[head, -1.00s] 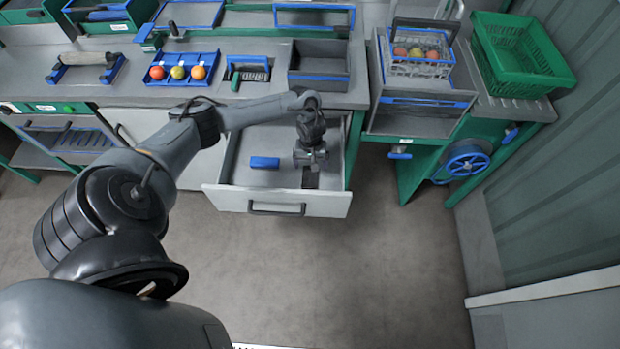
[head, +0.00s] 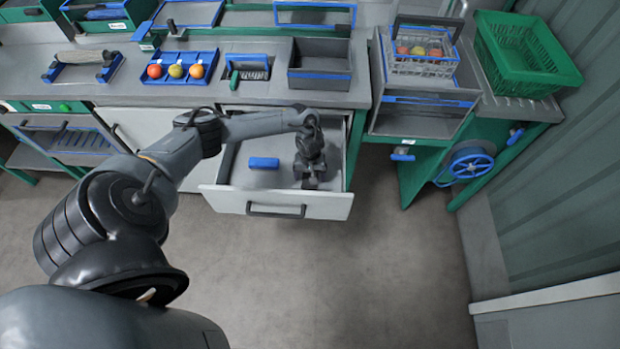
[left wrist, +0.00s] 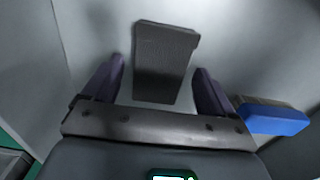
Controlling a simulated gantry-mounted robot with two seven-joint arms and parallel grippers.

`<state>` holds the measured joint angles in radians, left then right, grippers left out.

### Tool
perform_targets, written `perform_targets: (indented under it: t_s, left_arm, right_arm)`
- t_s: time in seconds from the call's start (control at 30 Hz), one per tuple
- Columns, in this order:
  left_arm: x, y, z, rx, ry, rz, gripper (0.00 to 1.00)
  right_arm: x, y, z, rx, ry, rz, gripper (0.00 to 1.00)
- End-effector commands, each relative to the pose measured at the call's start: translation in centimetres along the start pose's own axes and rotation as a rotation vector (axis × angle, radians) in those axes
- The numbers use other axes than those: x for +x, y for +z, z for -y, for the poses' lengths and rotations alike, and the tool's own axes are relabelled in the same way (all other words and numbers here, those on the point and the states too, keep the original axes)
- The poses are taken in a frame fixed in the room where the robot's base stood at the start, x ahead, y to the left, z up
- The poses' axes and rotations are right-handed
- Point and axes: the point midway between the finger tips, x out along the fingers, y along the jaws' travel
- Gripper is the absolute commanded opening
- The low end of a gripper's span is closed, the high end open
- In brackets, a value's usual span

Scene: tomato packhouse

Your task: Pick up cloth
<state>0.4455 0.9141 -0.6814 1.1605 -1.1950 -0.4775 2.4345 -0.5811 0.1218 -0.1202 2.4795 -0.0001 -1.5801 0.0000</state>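The cloth (left wrist: 164,60) is a dark grey folded piece lying flat on the drawer floor in the left wrist view. In the head view my arm hides it. My left gripper (head: 311,182) is inside the open drawer (head: 275,203), pointing down. In the left wrist view its two fingers (left wrist: 158,88) are spread wide, with the cloth between and just beyond them. The fingers are not closed on it. My right gripper is in neither view.
A blue-backed brush or block (head: 264,163) lies in the drawer, left of my gripper; it also shows in the left wrist view (left wrist: 272,118). The drawer walls stand close around. A grey blue-rimmed bin (head: 319,66) sits on the counter above.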

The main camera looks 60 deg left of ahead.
Motion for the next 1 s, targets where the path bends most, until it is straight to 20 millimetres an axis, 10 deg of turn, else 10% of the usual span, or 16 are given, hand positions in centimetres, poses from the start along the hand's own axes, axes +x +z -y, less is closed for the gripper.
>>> perform_targets:
  t_s: [0.33, 0.67, 1.0]
  left_arm:
    - [0.0, 0.0, 0.0, 0.000, 0.000, 0.000, 0.32]
    - [-0.6, 0.0, 0.0, 0.000, 0.001, 0.000, 0.31]
    - [-6.0, 0.0, 0.0, 0.001, 0.001, -0.001, 0.31]
  right_arm:
    - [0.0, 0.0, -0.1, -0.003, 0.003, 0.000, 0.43]
    - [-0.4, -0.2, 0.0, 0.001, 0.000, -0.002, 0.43]
    - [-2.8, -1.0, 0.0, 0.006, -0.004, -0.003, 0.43]
